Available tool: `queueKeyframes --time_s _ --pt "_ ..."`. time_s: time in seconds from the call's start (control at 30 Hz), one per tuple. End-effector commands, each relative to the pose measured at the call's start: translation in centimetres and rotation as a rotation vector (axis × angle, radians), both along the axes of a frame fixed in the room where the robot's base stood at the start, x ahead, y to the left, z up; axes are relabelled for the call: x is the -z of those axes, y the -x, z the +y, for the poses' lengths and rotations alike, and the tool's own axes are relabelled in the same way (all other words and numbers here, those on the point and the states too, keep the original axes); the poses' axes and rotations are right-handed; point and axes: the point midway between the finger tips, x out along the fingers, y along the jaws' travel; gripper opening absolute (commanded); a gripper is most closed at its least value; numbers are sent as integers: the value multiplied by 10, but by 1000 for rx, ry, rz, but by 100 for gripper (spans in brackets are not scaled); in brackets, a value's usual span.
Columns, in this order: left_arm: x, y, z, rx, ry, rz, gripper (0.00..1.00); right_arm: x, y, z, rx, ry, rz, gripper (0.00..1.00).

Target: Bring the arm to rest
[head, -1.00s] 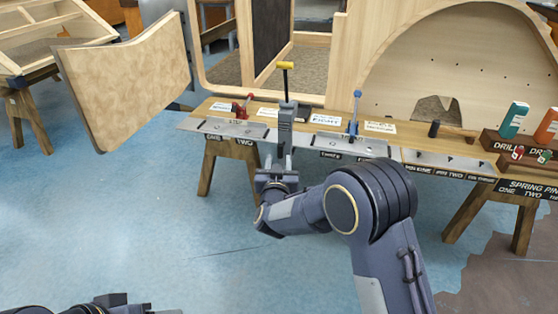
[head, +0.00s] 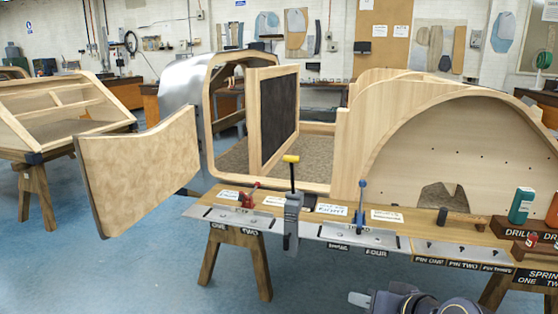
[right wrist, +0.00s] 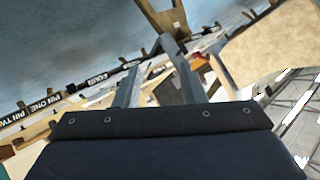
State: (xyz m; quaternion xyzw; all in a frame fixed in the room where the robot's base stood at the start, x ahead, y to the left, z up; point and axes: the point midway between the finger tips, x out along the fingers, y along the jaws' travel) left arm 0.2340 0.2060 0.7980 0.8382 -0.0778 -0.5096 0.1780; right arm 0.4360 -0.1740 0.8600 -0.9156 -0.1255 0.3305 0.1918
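My right gripper (head: 360,299) shows at the bottom edge of the head view, low in front of the bench, with part of my right arm beside it. In the right wrist view its two grey fingers (right wrist: 150,62) stand apart with nothing held between them. A grey clamp with a yellow handle (head: 292,212) stands upright at the front edge of the bench, apart from the gripper. My left gripper is not in view.
The wooden bench (head: 232,235) carries metal plates, a red toggle clamp (head: 248,195), a blue-handled one (head: 360,208) and a green-teal bottle (head: 521,205). Wooden bodyframes (head: 380,140) stand behind it. A curved panel (head: 135,170) is at left. Blue floor (head: 110,270) is open at lower left.

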Motion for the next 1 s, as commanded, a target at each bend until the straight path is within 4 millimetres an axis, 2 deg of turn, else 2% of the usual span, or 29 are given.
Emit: queueKeyframes --time_s 0.03,0.1,0.2,0.53,0.6,0.77,0.87,1.0 --pt "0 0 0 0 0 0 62 2 29 -9 -7 -1 39 37" --pt "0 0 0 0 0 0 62 10 63 -15 -21 4 103 37" --pt "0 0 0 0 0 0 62 22 104 -21 -30 17 181 37" --pt "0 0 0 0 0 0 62 64 207 -33 -2 75 399 37" --pt "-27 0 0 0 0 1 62 36 204 -32 -8 74 400 37" --pt "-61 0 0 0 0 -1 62 2 203 -32 -9 73 398 37" --pt "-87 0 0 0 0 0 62 -24 203 -32 -10 72 398 37" --pt "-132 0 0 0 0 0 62 -69 203 -32 -10 72 397 37"
